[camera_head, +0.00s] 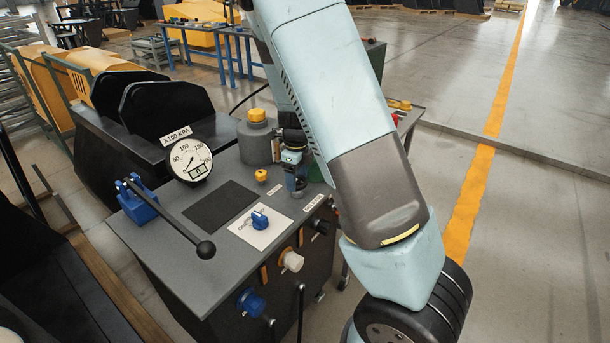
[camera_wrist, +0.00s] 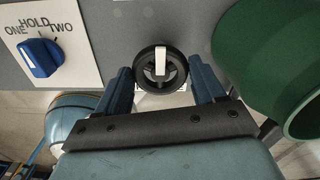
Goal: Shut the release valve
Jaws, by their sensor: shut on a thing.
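A round black knob with a white bar across its top (camera_wrist: 174,84) shows in the wrist view; I take it to be the release valve. My gripper (camera_wrist: 161,88) has a blue finger on each side of this knob and is shut on it. In the head view, my gripper (camera_head: 297,183) is small and points down at the right rear of the grey bench top (camera_head: 185,190). The knob is hard to make out there, hidden by the gripper. The white bar stands roughly upright in the wrist view.
A blue selector knob (camera_head: 260,219) on a white plate, a yellow knob (camera_head: 261,175), a gauge (camera_head: 191,161) and a black-handled lever (camera_head: 178,225) stand on the bench. A grey yellow-capped tank (camera_head: 257,142) is close behind my gripper. A green cylinder (camera_wrist: 258,50) is close right.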

